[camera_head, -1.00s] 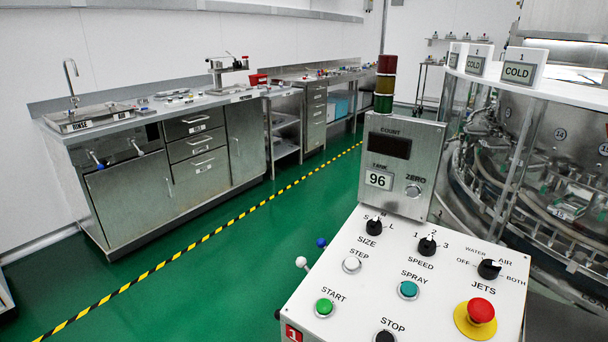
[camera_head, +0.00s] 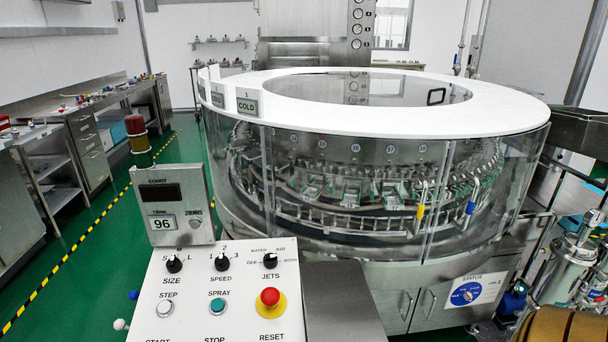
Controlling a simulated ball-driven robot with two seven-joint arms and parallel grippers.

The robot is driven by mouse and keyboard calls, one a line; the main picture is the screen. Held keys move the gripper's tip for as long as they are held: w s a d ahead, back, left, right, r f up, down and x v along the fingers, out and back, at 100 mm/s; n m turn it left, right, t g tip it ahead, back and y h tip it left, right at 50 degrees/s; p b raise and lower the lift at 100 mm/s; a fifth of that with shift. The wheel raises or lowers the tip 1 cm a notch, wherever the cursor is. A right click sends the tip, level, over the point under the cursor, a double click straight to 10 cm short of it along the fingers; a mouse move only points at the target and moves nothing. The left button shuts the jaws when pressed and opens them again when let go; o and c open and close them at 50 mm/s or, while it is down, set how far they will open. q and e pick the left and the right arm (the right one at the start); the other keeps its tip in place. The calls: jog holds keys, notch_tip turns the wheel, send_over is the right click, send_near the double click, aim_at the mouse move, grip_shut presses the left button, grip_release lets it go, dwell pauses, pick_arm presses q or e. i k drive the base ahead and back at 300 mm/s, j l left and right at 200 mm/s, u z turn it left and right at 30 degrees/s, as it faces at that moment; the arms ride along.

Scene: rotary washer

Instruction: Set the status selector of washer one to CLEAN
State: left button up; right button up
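The round washer (camera_head: 370,105) with a white top ring and clear walls fills the middle of the head view. On its lower cabinet front at the right is a white plate marked STATUS (camera_head: 492,285). The plate carries a small round selector (camera_head: 467,294) with a blue part on its left and some red. Its lettering and pointer are too small to read surely. Neither of my grippers is in view.
A control panel (camera_head: 235,265) with knobs, buttons and a red stop stands in front of the washer. Steel pipework and a brown rounded object (camera_head: 560,325) stand at the lower right. Green floor is clear at the left.

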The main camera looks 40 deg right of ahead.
aim_at(467, 295)
jog(key=z, duration=2.5)
